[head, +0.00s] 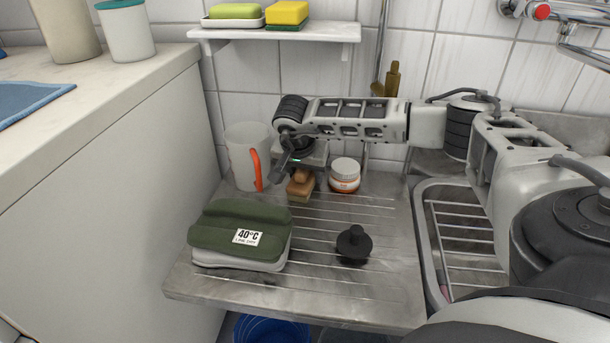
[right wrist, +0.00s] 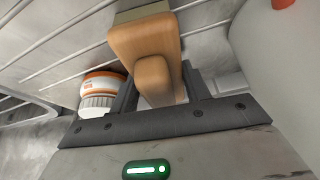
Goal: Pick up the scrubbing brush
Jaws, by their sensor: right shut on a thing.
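The scrubbing brush (head: 300,184) has a brown wooden body and sits at the back of the ribbed metal drainboard (head: 330,275). It also shows in the right wrist view (right wrist: 147,45), with its wooden handle between the fingers. My right gripper (head: 297,168) reaches in from the right and is shut on the brush. In the right wrist view the gripper (right wrist: 160,98) has a dark finger on each side of the handle. I cannot tell whether the brush touches the drainboard. My left gripper is not in view.
A clear jug with an orange handle (head: 246,158) stands left of the brush, and a white jar (head: 345,174) close on its right. A folded green cloth (head: 240,226) and a black plug (head: 354,243) lie in front. The sink with a wire rack (head: 462,240) is at right.

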